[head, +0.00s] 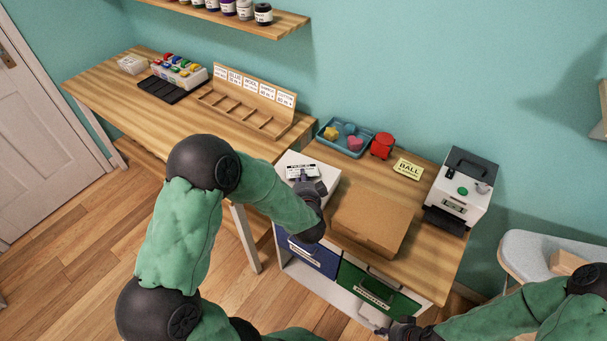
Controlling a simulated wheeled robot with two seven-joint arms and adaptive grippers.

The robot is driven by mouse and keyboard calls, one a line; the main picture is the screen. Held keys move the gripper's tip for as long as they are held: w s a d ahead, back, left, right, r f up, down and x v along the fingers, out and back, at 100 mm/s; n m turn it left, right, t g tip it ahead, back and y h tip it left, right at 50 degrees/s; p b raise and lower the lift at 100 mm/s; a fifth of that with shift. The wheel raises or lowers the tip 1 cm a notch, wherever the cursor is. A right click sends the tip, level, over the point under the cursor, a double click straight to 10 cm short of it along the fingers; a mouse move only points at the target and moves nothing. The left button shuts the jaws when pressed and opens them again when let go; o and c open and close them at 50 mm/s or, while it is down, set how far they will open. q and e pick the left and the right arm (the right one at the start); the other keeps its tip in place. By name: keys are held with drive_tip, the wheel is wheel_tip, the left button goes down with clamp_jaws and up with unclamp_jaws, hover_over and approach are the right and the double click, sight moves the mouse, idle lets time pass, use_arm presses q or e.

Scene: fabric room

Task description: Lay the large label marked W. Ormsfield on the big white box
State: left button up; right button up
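A white box (326,169) stands at the left end of the near counter. A white label with dark print (302,171) shows over its top; the print is too small for me to read surely. My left gripper (305,179) is over the box, its dark fingertips at the label's near edge. I cannot tell whether they are shut on the label or whether it touches the box. The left hand covers the box's near part. My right gripper (395,331) is low at the bottom edge, by the drawer cabinet, and its fingers are unclear.
A brown cardboard box (373,219) sits right of the white box. Behind are a blue tray (343,138), a red object (382,146) and a yellow BALL label (408,168). A label printer (462,190) stands right. A wooden rack (245,100) and small white box (132,64) are left.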

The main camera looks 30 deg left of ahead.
use_arm(q)
drive_tip(key=p+v, duration=0.3)
drive_tip(key=v, duration=0.2)
drive_tip(key=shift+r, duration=0.1)
drive_tip(key=p+v, duration=0.2)
drive_tip(key=v, duration=0.1)
idle(0.4)
wheel_tip(320, 180, up, 7)
drive_tip(key=s+d+p, duration=0.1)
drive_tip(key=s+p, duration=0.1)
drive_tip(key=p, duration=0.6)
drive_tip(key=shift+s+d, duration=0.2)
drive_tip(key=shift+d, duration=0.1)
